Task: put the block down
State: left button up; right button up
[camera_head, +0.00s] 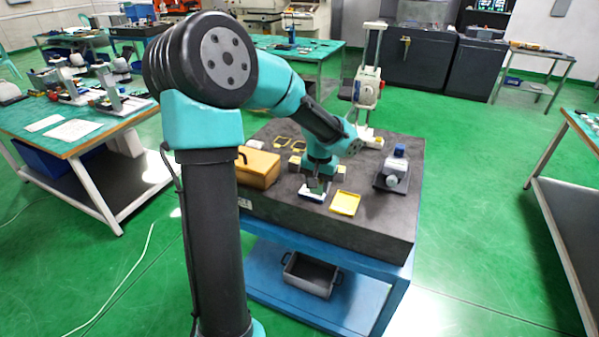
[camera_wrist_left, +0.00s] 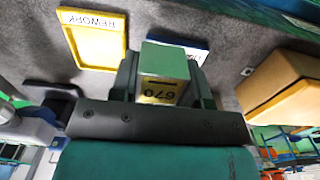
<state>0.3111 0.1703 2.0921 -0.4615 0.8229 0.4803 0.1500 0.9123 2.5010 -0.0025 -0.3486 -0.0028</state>
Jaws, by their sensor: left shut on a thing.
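My left gripper (camera_head: 317,186) is over the dark stone table (camera_head: 375,232), fingers pointing down. In the left wrist view its fingers are shut on a block (camera_wrist_left: 165,68) with a greenish face and a yellowish label with black characters. A blue-rimmed white tray (camera_head: 311,196) is right under the gripper; in the wrist view the tray (camera_wrist_left: 203,47) is partly hidden behind the block. I cannot tell whether the block touches it. A yellow tray (camera_head: 345,203), marked REWORK in the wrist view (camera_wrist_left: 97,38), lies just to the right. My right gripper is not in view.
An orange-brown box (camera_head: 258,168) with a dark handle stands left of the gripper. A blue-topped device (camera_head: 397,165) on a dark base stands to the right. A tall measuring stand (camera_head: 368,85) rises behind. Yellow frames (camera_head: 301,144) lie at the back left. The table's front right is clear.

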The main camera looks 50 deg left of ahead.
pick_arm(q)
jog(key=shift+w, duration=0.2)
jog(key=w+a, duration=0.3)
jog(key=a, duration=0.1)
jog(key=w+a+f, duration=0.1)
jog(key=w+a, duration=0.6)
jog(key=a, duration=0.1)
jog(key=shift+w+f, duration=0.2)
jog(key=shift+f, duration=0.05)
jog(key=shift+f, duration=0.1)
jog(key=shift+f, duration=1.65)
jog(key=shift+f, duration=0.2)
jog(key=o, duration=1.1)
jog(key=shift+r, duration=0.15)
